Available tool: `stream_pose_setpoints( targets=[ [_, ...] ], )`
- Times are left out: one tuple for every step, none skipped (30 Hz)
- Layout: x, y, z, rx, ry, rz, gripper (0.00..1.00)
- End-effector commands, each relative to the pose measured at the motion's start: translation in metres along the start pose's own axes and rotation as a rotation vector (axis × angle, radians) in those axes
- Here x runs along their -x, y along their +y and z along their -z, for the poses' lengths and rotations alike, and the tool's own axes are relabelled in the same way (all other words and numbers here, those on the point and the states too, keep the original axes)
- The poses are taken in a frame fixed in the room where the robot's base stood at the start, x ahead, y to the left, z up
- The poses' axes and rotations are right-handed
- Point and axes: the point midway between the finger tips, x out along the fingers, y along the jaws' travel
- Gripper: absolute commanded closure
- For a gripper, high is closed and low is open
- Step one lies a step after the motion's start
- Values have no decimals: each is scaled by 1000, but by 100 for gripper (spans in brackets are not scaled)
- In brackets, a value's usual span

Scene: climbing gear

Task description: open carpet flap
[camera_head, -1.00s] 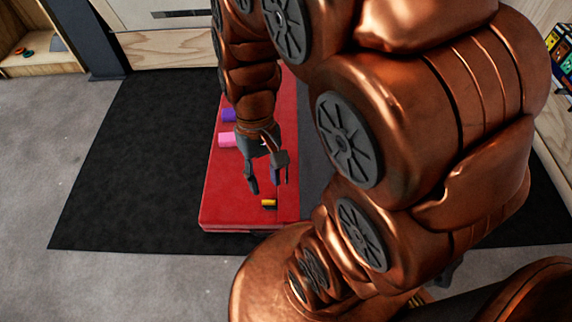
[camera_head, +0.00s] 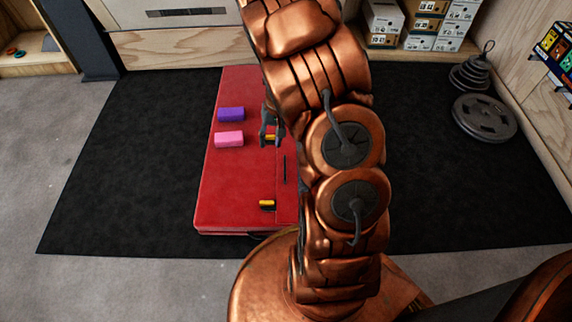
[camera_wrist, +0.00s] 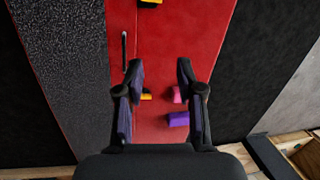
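A long red pad (camera_head: 235,185) lies on the floor; its right part is behind my arm in the head view. The wrist view shows a red strip with a slim black handle (camera_wrist: 124,48) and a grey textured strip (camera_wrist: 62,50), possibly the carpet flap, beside it. The handle also shows in the head view (camera_head: 285,169). One yellow-and-black tab (camera_head: 267,204) is near the pad's front end. Another tab (camera_wrist: 147,94) shows between my fingers in the wrist view. My gripper (camera_wrist: 161,72) is open and empty, pointing down over the pad; contact cannot be told.
A purple block (camera_head: 231,115) and a pink block (camera_head: 229,139) lie on the pad, left of my gripper. Black matting (camera_head: 130,170) surrounds the pad. Weight plates (camera_head: 484,118) and shoe boxes (camera_head: 425,24) stand at the back right.

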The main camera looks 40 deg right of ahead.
Motion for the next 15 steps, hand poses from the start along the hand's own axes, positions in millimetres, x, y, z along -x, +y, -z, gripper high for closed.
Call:
stream_pose_setpoints(
  targets=[
    [-16, 11, 9, -17, 4, 2, 63],
    [-23, 15, 15, -25, 11, 3, 63],
    [-32, 22, 23, -34, 21, 3, 63],
    [-39, 26, 29, -40, 27, 3, 63],
    [-46, 32, 34, -50, 34, 4, 63],
    [-56, 38, 42, -59, 44, 4, 63],
    [-63, 44, 46, -66, 51, 2, 63],
    [-70, 48, 51, -74, 56, 2, 63],
    [-81, 55, 55, -84, 61, 2, 63],
    [-88, 60, 60, -92, 67, 3, 63],
    [-95, 64, 64, -98, 73, 3, 63],
    [-104, 71, 68, -107, 81, 2, 63],
    [-111, 75, 72, -113, 87, 2, 63],
    [-117, 80, 75, -118, 92, 1, 63],
    [-124, 84, 79, -125, 100, 2, 63]
  ],
)
